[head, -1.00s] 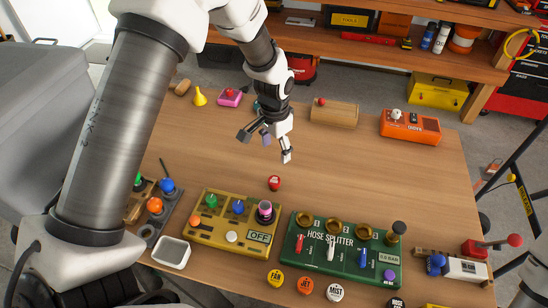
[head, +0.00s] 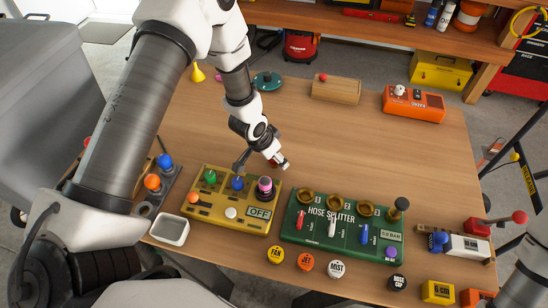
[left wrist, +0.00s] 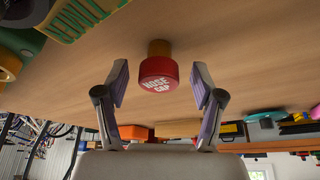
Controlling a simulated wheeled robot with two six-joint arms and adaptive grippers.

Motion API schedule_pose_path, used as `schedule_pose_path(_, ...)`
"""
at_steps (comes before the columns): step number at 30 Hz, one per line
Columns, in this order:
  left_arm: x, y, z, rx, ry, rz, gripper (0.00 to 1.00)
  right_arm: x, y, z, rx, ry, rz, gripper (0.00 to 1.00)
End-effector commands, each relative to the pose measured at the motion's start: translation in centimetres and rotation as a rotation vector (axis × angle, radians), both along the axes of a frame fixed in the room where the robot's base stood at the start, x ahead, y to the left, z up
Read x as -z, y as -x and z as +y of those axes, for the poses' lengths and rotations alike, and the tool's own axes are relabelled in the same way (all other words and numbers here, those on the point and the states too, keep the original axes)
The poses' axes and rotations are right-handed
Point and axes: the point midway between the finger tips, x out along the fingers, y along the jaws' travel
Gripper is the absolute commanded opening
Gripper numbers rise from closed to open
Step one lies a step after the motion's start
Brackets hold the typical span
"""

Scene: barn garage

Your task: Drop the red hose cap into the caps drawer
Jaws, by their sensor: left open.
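The red hose cap (left wrist: 158,74), lettered HOSE CAP in white, sits on a brass-coloured base on the wooden table in the left wrist view. My left gripper (left wrist: 161,84) is open, with one finger on each side of the cap and a gap on both sides. In the head view my left gripper (head: 277,161) is low over the table, behind the green hose splitter (head: 343,225), and mostly hides the cap. I cannot identify the caps drawer; no such label is readable. My right gripper is out of view.
A mustard control box (head: 247,227) stands close in front of the left gripper. Labelled discs lie near the front edge, including a yellow FAN disc (head: 275,255). A wooden box with a red knob (head: 337,91) stands at the back. The table's middle right is clear.

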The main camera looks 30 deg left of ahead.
Motion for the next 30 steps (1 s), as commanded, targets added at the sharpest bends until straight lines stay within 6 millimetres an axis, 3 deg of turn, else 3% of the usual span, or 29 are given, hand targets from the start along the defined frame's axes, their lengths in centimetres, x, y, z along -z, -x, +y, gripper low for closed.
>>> schedule_pose_path(3, 0.0, 0.0, 0.0, 0.0, 0.0, 0.0, 0.68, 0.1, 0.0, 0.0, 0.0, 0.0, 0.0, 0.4)
schedule_pose_path(4, 0.0, 0.0, 0.0, 0.0, 0.0, 0.0, 0.61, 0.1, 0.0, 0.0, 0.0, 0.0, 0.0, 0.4)
schedule_pose_path(9, 0.0, 0.0, 0.0, 0.001, 0.0, 0.0, 0.06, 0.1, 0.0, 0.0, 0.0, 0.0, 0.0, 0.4)
schedule_pose_path(13, 0.0, 0.0, 0.0, 0.001, 0.0, 0.0, 0.05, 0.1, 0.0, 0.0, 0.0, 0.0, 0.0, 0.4)
schedule_pose_path(14, 0.0, 0.0, 0.0, 0.001, 0.0, 0.0, 0.0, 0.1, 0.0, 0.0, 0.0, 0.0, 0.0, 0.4)
schedule_pose_path(21, -0.5, 0.0, 0.0, 0.001, -0.001, 0.0, 0.0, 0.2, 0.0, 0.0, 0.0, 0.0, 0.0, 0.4)
schedule_pose_path(25, -2.8, -0.1, 0.0, 0.001, 0.0, -0.004, 0.0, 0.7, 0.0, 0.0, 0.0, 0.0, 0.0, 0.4)
schedule_pose_path(30, -7.2, -0.1, 0.0, 0.002, 0.0, -0.005, 0.0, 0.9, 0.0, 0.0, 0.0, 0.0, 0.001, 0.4)
